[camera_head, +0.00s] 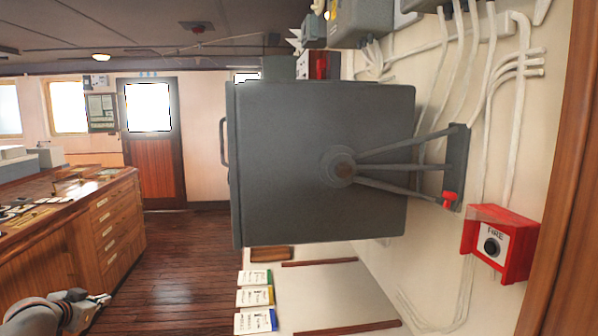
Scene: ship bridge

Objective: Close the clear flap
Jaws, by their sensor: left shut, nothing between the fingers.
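A red fire call box (525,249) is fixed to the wall at the right, with a white "FIRE" plate and a round black button (491,247) facing out. A see-through, reddish flap (497,213) juts from the top of the box, and the button is uncovered below it. My left gripper (106,298) is low at the left, shut and empty. It is far from the flap, across the picture. My right gripper is not in view.
A big grey cabinet (290,165) with a side handle fills the middle. White pipes line the wall. A wooden console (115,215) stands at left. The floor between is clear.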

